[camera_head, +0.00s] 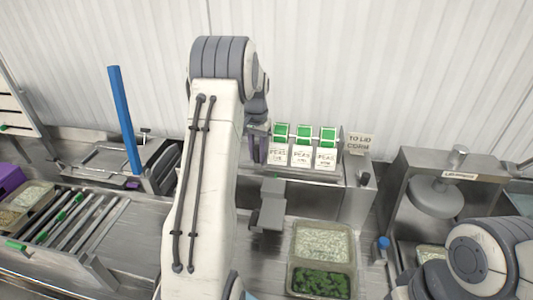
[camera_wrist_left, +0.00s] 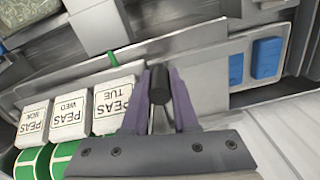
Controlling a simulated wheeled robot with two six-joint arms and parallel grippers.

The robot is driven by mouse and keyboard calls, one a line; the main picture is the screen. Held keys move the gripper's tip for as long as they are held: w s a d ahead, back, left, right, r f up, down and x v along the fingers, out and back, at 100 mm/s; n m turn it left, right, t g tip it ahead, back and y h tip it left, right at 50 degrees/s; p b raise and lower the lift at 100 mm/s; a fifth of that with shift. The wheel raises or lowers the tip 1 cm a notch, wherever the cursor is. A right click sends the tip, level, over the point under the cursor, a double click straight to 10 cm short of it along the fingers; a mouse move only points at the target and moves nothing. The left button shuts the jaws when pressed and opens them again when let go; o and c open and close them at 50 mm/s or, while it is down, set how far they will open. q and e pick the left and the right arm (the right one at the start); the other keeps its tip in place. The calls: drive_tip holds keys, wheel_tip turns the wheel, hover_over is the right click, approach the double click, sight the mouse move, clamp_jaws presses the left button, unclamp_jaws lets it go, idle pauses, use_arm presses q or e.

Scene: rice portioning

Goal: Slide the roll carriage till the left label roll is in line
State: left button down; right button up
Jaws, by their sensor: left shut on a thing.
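The roll carriage (camera_wrist_left: 180,55) carries three label rolls with green sides and white PEAS labels. The left label roll (camera_head: 279,148) in the head view reads TUE in the wrist view (camera_wrist_left: 115,98) and is nearest my gripper. My left gripper (camera_head: 259,147) is at the carriage's left end. In the wrist view its purple fingers (camera_wrist_left: 159,92) are shut on a black knob (camera_wrist_left: 158,80). A small green mark (camera_wrist_left: 113,57) is close to the TUE label; exact alignment is hard to tell. My right gripper is out of view.
A grey block (camera_head: 268,206) stands in front of the rolls. A tray (camera_head: 293,255) with rice and green food lies on the counter. A press (camera_head: 455,165) stands right, a blue lever (camera_head: 124,120) and a roller rack (camera_head: 120,215) left.

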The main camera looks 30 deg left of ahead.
use_arm(q)
drive_tip(key=shift+w+d+r, duration=0.1)
drive_tip(key=shift+w+r, duration=0.05)
drive_tip(key=shift+w, duration=0.1)
drive_tip(key=c, duration=1)
unclamp_jaws()
drive_tip(key=shift+d, duration=0.1)
drive_tip(key=shift+r, duration=0.35)
wheel_tip(320, 180, up, 10)
drive_tip(key=b, duration=0.2)
drive_tip(key=shift+f+b, duration=0.1)
drive_tip(key=shift+b, duration=0.2)
